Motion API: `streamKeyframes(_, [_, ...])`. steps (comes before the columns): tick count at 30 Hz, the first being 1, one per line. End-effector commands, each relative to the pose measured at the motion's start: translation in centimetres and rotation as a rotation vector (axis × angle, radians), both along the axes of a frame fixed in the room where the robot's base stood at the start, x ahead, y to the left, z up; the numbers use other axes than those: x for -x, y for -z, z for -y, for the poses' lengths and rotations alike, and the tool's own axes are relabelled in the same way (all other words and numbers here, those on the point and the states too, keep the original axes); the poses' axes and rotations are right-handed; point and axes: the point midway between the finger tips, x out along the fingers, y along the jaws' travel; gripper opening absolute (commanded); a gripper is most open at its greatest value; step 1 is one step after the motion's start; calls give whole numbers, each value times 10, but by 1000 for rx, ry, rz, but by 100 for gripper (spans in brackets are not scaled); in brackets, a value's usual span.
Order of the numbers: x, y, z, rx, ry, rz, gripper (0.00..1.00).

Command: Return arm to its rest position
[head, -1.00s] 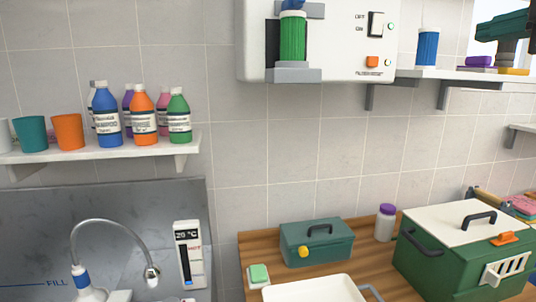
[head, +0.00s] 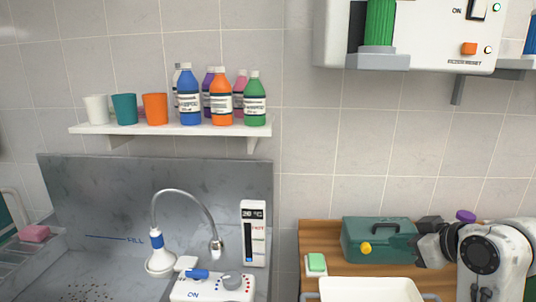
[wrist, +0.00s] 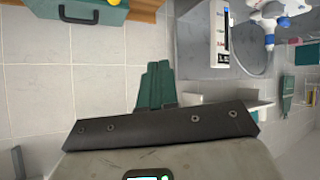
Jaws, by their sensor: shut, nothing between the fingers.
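My gripper (wrist: 156,68) shows in the wrist view as green fingers beyond a dark bracket. The fingers are together, with nothing between them. In the head view my white and dark arm (head: 490,262) has come up at the lower right, its dark end in front of the right side of the green toolbox-like case (head: 365,240). My fingertips cannot be made out there.
A wooden counter (head: 320,234) carries the case, a white tray (head: 370,290) and a green-topped box (head: 316,263). Left is a metal sink (head: 110,195) with a hose sprayer (head: 160,262). Above it, a shelf (head: 150,129) holds cups and bottles. A white dispenser (head: 430,45) hangs upper right.

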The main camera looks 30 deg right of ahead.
Motion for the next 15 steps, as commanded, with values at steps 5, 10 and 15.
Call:
streamKeyframes(5, [12,109,-73,-157,12,-209,0])
streamKeyframes(10, [57,198,-134,-227,41,-432,0])
streamKeyframes(15, [125,266,-176,-217,76,-653,0])
